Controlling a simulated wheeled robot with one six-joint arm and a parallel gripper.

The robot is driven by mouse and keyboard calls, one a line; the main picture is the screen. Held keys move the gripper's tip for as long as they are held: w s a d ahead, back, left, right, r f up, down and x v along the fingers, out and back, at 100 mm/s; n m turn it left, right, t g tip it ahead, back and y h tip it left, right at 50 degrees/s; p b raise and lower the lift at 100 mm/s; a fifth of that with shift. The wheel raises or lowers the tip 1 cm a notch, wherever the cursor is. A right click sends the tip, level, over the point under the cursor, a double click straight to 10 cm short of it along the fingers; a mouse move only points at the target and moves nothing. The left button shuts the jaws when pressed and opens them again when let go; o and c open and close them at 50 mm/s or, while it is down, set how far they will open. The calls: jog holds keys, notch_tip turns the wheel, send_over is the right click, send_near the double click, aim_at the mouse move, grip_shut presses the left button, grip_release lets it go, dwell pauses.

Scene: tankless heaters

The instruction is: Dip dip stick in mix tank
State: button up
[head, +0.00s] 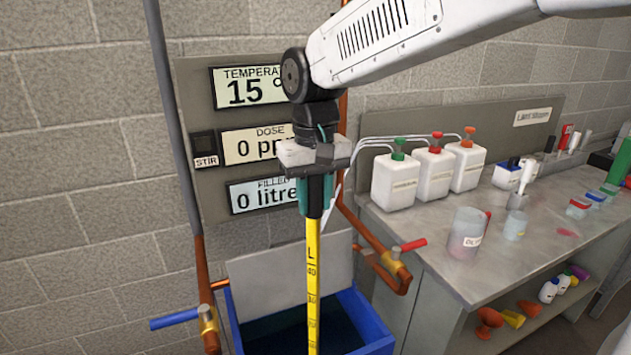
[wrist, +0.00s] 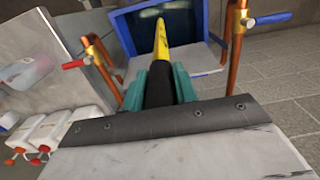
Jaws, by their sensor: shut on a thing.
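My gripper (head: 315,190) is shut on the black top of the yellow dip stick (head: 313,270), which hangs upright with its tip pointing down. The stick has black marks and an "L" near its top. It stands in front of the blue mix tank (head: 372,335) in the head view, and its lower end is cut off by the frame edge. In the wrist view the dip stick (wrist: 161,55) points away from my gripper (wrist: 160,85) toward the blue tank (wrist: 125,30). I cannot tell whether the tip is inside the tank.
A panel (head: 205,225) behind reads 15 degrees, 0 dose and 0 litres. Copper pipes with a blue-handled valve (head: 175,319) and a red-handled valve (head: 410,246) flank the tank. A bench (head: 450,265) at right holds pump bottles (head: 432,175) and beakers (head: 467,232).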

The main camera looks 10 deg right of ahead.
aim_at(315, 314)
jog(key=shift+f, duration=15.8)
